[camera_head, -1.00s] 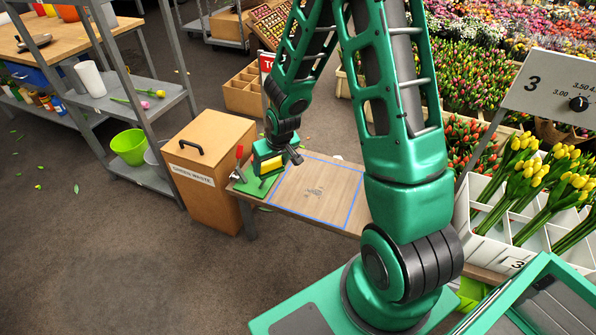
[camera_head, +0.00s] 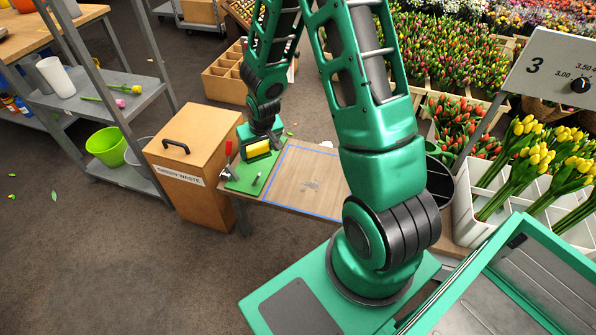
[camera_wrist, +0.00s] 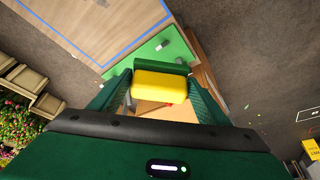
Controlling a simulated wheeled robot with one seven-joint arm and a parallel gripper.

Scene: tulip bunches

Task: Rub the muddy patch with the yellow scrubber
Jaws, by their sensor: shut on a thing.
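The yellow scrubber (camera_head: 257,149) is a yellow block with a green layer. My gripper (camera_head: 262,138) is shut on it and holds it over the far part of the green mat (camera_head: 238,184). In the wrist view the scrubber (camera_wrist: 158,86) sits between the two fingers, with the mat (camera_wrist: 150,52) beyond it. The muddy patch (camera_head: 310,186) is a small grey smear on the wooden table, inside a blue outline (camera_head: 267,176). The scrubber is to the left of the patch and apart from it.
A brown waste bin (camera_head: 190,165) stands left of the table. A dark bucket (camera_head: 440,182) and a white tulip crate (camera_head: 462,205) are on the right.

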